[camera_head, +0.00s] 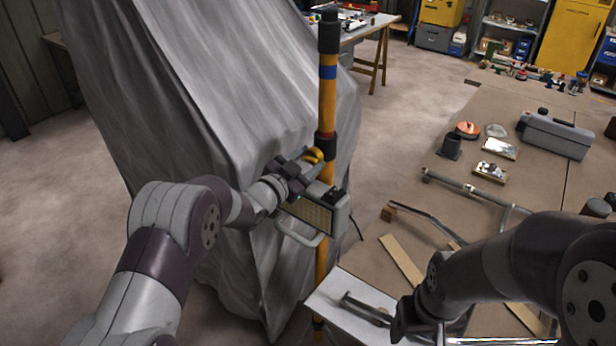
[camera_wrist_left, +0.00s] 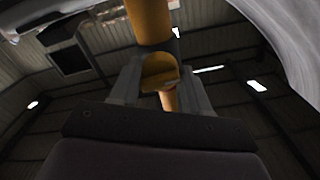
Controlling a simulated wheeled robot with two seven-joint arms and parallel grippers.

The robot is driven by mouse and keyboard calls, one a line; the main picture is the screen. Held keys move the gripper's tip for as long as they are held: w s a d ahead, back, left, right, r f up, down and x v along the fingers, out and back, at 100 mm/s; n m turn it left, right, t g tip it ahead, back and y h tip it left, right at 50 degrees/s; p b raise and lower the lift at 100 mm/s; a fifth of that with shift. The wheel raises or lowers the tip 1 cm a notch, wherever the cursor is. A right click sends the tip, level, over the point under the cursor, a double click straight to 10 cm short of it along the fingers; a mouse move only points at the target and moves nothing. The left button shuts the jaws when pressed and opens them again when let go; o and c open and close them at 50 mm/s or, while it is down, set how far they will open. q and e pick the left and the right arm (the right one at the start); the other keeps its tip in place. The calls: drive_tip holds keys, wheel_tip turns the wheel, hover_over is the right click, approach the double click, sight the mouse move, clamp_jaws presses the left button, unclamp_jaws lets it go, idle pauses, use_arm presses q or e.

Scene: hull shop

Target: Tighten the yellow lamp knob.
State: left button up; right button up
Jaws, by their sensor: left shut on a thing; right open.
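The yellow lamp knob (camera_head: 313,155) sits beside the yellow pole (camera_head: 327,105), just above the work lamp (camera_head: 321,216). My left gripper (camera_head: 308,166) reaches in from the left and is shut on the knob. In the left wrist view the knob (camera_wrist_left: 160,68) is between the two fingers of my left gripper (camera_wrist_left: 160,84), with the pole (camera_wrist_left: 149,22) right beyond it. The wrist view does not show the lamp clearly. My right gripper (camera_head: 398,325) is low at the front, open and apart from the pole; its fingers are dark and partly hard to make out.
A grey sheet-covered shape (camera_head: 215,110) stands close behind my left arm. A white panel with a metal bar (camera_head: 365,308) lies beside my right gripper. The workbench (camera_head: 400,250) at right holds pipes, wood strips and a grey toolbox (camera_head: 556,135).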

use_arm(q)
drive_tip(key=m+b, duration=0.4)
drive_tip(key=b, duration=0.2)
drive_tip(key=m+b, duration=0.5)
drive_tip(key=b, duration=0.1)
drive_tip(key=m+b, duration=0.4)
drive_tip(key=b, duration=0.3)
drive_tip(key=shift+f+m, duration=0.25)
drive_tip(key=shift+m, duration=0.15)
drive_tip(key=m+b, duration=0.2)
drive_tip(key=m, duration=0.1)
drive_tip(key=shift+r, duration=0.15)
drive_tip(key=shift+r+m+b, duration=0.15)
drive_tip(key=shift+m+b, duration=0.8)
drive_tip(key=shift+m, duration=0.15)
drive_tip(key=shift+r, duration=0.1)
drive_tip(key=o, duration=1)
drive_tip(key=shift+a, duration=0.1)
drive_tip(key=shift+o, duration=0.2)
drive_tip(key=b+v, duration=0.2)
drive_tip(key=v, duration=1)
drive_tip(key=shift+s+a, duration=0.15)
drive_tip(key=shift+s, duration=0.15)
